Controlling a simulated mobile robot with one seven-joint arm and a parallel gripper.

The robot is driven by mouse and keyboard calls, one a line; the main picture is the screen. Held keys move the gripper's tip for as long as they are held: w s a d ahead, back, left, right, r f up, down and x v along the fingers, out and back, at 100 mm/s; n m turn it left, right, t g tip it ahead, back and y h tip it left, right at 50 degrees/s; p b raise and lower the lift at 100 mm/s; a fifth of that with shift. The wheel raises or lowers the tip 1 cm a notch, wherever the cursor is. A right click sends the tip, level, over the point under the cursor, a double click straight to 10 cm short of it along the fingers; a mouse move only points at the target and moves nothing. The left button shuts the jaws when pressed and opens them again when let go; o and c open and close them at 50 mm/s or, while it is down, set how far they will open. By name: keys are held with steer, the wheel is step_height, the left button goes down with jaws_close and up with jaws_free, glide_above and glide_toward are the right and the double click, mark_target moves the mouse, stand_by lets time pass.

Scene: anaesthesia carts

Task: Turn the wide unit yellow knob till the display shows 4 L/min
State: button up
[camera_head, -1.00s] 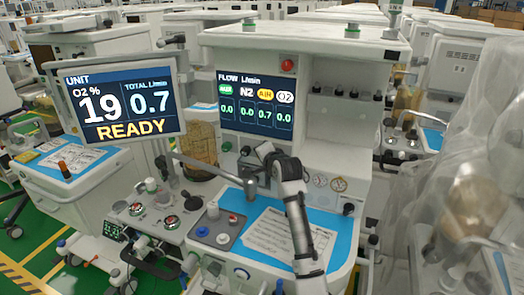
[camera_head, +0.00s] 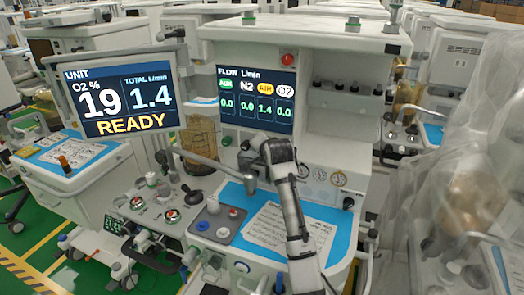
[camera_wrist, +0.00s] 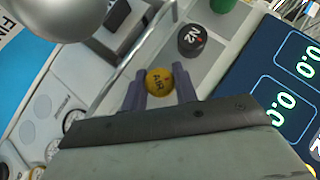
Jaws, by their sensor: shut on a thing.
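The yellow AIR knob (camera_wrist: 159,81) sits between the two dark fingers of my gripper (camera_wrist: 161,88) in the wrist view, which is shut on it. In the head view the knob is hidden behind my wrist. The flow display (camera_head: 255,98) on the wide unit reads 1.4 under the yellow AIR label and 0.0 in its other columns. The unit screen (camera_head: 117,99) reads O2 19 %, total 1.4 L/min and READY. The black N2 knob (camera_wrist: 191,40) is beside the yellow one, clear of my fingers.
A green knob (camera_wrist: 222,4) lies beyond the N2 knob. Round gauges (camera_head: 320,175) are to the right on the panel. A paper sheet (camera_head: 270,222) lies on the blue worktop below my arm.

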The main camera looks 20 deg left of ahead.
steer(key=o, duration=0.7)
steer(key=b+v, duration=0.4)
steer(key=v, duration=0.9)
steer(key=shift+s+d, duration=0.15)
steer(key=shift+s, duration=0.15)
